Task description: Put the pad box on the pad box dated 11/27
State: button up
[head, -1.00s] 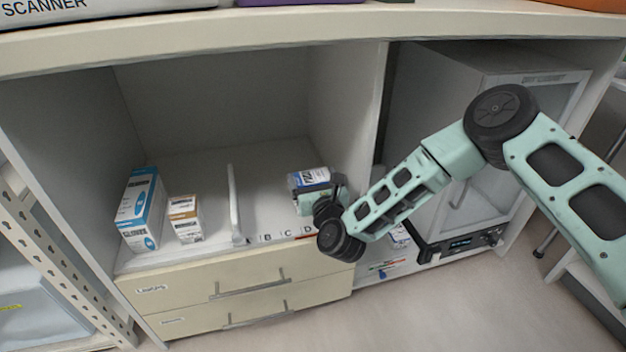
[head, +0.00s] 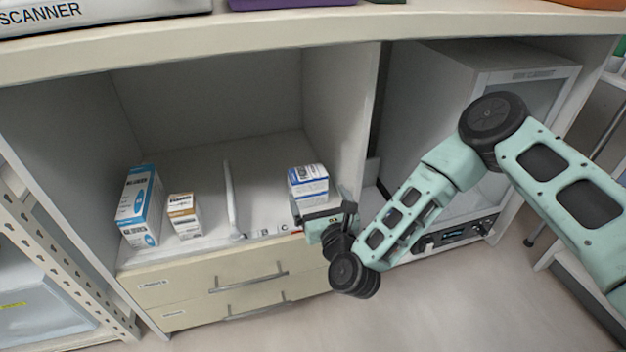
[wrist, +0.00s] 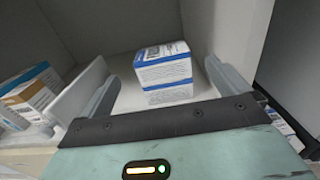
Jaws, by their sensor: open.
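Two white-and-blue pad boxes stand stacked in the right part of the open cabinet compartment. The upper pad box (head: 307,174) rests squarely on the lower pad box (head: 310,193), whose front is partly hidden by my gripper in the head view. In the wrist view the upper box (wrist: 163,64) and lower box (wrist: 168,94) are both clear, with the upper edges nearly aligned. I cannot read a date on either. My gripper (head: 323,207) is open and empty in front of the stack, its fingers spread to either side and apart from the boxes.
A white divider (head: 232,200) stands left of the stack. Beyond it are a tall blue-and-white glove box (head: 140,207) and a brown-and-white box (head: 185,214). The cabinet's side wall is close on the right. Drawers (head: 240,285) lie below.

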jog(key=s+a+r+n+g+y, duration=0.25)
jog(key=s+n+g, duration=0.25)
jog(key=n, duration=0.6)
jog(key=s+a+r+n+g+y, duration=0.2)
jog(key=s+a+r+n+g, duration=0.25)
jog(key=n, duration=0.65)
jog(key=s+d+r+n+g+h, duration=0.4)
jog(key=s+d+r+n, duration=0.1)
jog(key=s+d+n, duration=0.4)
jog(key=s+d+r+n+g+h, duration=0.4)
jog(key=s+d+n, duration=0.5)
jog(key=s, duration=0.3)
jog(key=shift+d+r+h, duration=0.45)
jog(key=shift+d+r, duration=0.1)
jog(key=shift+r, duration=0.3)
notch_tip(320, 180, up, 36)
jog(key=p, duration=3.5)
jog(key=shift+f+p, duration=0.25)
jog(key=shift+p, duration=0.15)
